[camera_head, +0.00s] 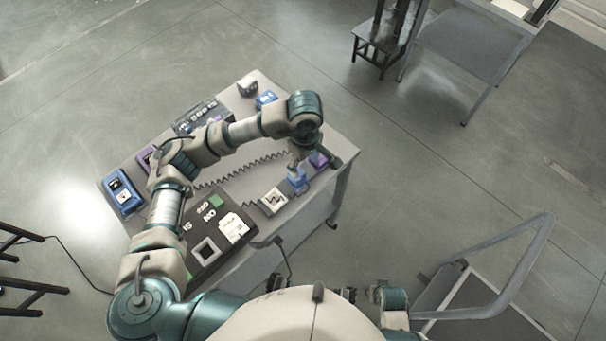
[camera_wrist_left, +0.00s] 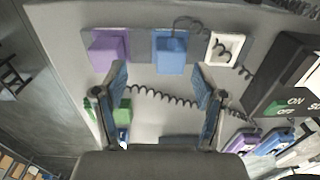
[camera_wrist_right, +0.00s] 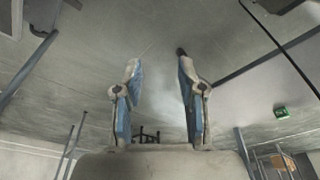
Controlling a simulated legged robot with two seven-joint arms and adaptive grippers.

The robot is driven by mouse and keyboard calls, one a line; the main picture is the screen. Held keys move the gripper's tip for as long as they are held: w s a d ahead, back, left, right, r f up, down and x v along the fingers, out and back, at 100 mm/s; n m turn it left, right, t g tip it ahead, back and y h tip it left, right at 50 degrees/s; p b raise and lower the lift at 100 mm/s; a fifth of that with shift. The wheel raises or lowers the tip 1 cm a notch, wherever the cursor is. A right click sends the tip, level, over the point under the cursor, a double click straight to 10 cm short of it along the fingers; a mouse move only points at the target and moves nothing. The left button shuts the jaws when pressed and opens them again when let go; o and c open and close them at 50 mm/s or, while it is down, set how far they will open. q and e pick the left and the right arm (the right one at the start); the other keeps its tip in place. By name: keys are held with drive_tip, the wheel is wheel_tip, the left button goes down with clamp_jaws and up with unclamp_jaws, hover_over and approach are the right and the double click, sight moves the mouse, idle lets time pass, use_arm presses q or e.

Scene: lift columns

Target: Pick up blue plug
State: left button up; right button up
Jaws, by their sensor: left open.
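The blue plug (camera_wrist_left: 171,55) is a blue block on a blue base near the top middle of the left wrist view. It also shows in the head view (camera_head: 298,181) at the table's right side, partly covered by my left gripper (camera_head: 298,163). In the left wrist view my left gripper (camera_wrist_left: 158,78) is open, with its two fingers spread and nothing between them. The plug is beyond the fingertips, slightly right of the middle of the gap.
A purple block (camera_wrist_left: 108,48) and a white socket (camera_wrist_left: 222,48) flank the plug. A coiled cable (camera_head: 240,167) crosses the grey table (camera_head: 262,227). A dark panel with ON/OFF lettering (camera_head: 190,262) stands at the table's near side. A metal-framed cart (camera_head: 490,300) is at lower right.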

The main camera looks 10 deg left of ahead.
sight(300, 173)
use_arm(q)
drive_tip(key=a+f, duration=0.3)
drive_tip(key=shift+s+a+f, duration=0.2)
drive_tip(key=shift+f, duration=0.1)
drive_tip(key=f, duration=0.1)
drive_tip(key=d+f, duration=0.1)
drive_tip(key=f, duration=0.1)
drive_tip(key=shift+w+d+f, duration=0.1)
drive_tip(key=shift+d, duration=0.05)
drive_tip(key=shift+d+f, duration=0.1)
drive_tip(key=shift+d, duration=0.35)
drive_tip(key=shift+a, duration=0.55)
drive_tip(key=c, duration=0.8)
drive_tip(key=shift+a, duration=0.3)
drive_tip(key=c, duration=0.4)
drive_tip(key=shift+o, duration=0.2)
drive_tip(key=shift+d+r, duration=0.25)
drive_tip(key=shift+d, duration=0.1)
drive_tip(key=r, duration=0.9)
drive_tip(key=shift+a, duration=0.2)
drive_tip(key=shift+r, duration=0.2)
drive_tip(key=shift+d+r, duration=0.1)
drive_tip(key=shift+d, duration=0.05)
use_arm(e)
drive_tip(key=shift+s+a+f, duration=0.1)
drive_tip(key=shift+a+f, duration=0.45)
drive_tip(key=shift+a, duration=0.1)
